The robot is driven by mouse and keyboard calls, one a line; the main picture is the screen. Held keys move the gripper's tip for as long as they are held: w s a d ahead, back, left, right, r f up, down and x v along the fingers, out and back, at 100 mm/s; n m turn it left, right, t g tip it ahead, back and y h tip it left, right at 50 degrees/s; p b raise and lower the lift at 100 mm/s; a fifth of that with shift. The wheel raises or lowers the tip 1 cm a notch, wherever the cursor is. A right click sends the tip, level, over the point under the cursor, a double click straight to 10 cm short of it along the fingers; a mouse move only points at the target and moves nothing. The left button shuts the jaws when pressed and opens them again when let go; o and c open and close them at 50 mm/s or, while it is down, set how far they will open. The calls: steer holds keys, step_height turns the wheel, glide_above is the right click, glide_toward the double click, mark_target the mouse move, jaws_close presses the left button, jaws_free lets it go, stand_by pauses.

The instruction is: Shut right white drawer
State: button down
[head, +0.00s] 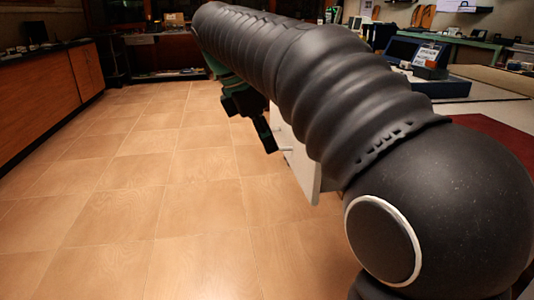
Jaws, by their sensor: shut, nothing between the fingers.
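A white drawer front (298,160) stands in the middle of the head view, just right of my gripper. A small handle sticks out from its left face. My dark arm hides most of the drawer's upper and right parts, so I cannot tell how far open it is. My gripper (268,138) points down, shut and empty, close to the left of the white front. I cannot tell whether it touches the front or the handle.
Tiled floor on the left and in front is clear. A wooden cabinet (45,92) runs along the left wall. A dark table (158,76) stands at the back. A blue-grey device (413,56) lies on a surface at the right, beyond my arm.

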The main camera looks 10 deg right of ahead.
mark_target(300, 171)
steer(key=shift+d+f+b, duration=0.85)
steer(key=shift+d+f, duration=0.9)
steer(key=shift+f, duration=0.25)
steer(key=shift+d+f+b, duration=0.85)
steer(key=shift+d+f, duration=0.9)
steer(key=shift+f, duration=0.25)
